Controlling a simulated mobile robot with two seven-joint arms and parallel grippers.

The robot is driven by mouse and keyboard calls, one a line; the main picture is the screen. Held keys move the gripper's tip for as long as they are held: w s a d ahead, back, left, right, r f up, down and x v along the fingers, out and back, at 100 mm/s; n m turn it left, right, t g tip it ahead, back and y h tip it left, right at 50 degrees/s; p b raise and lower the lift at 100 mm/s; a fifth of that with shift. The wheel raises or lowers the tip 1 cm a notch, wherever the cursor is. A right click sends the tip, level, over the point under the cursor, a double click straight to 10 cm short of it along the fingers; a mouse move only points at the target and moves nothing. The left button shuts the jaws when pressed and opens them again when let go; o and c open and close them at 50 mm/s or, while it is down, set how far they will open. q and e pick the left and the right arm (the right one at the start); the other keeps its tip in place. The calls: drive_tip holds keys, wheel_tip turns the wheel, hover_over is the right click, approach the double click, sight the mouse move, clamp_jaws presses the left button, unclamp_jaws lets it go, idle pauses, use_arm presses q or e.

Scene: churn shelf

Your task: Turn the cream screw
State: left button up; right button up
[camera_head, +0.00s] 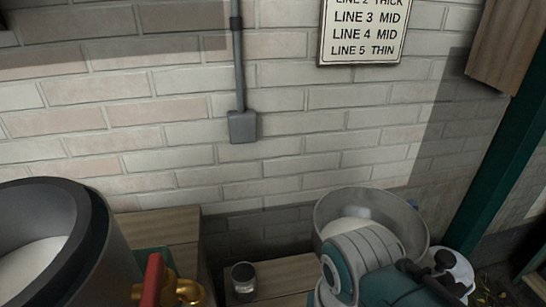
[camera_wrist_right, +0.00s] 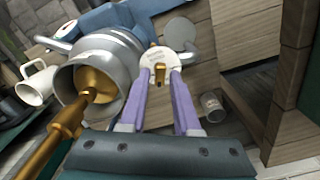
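In the right wrist view, a small brass screw (camera_wrist_right: 160,78) shows in front of a round white dial-like disc (camera_wrist_right: 156,57) with small print. I take this to be the cream screw. My right gripper (camera_wrist_right: 160,84) points at it, its two purple fingers apart on either side of the brass piece. Whether the fingertips touch it cannot be told. In the head view, my right arm covers the lower right and its gripper is hidden. My left gripper is in neither view.
A small can (camera_wrist_right: 212,107) is at right. The head view shows a metal bowl (camera_head: 327,211), a dark-rimmed vessel (camera_head: 95,235) and a line sign (camera_head: 362,32).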

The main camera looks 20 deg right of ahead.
clamp_jaws()
idle(0.5)
drive_tip(key=shift+r+n+p, duration=0.15)
drive_tip(key=shift+n+p, duration=0.7)
drive_tip(key=shift+n, duration=0.25)
drive_tip(key=n+p, duration=0.2)
drive_tip(key=n, duration=0.1)
drive_tip(key=shift+n, duration=0.3)
drive_tip(key=n+p, duration=0.1)
drive_tip(key=n, duration=0.3)
drive_tip(key=n+p, duration=0.1)
drive_tip(key=n, duration=0.4)
drive_tip(key=shift+f, duration=0.2)
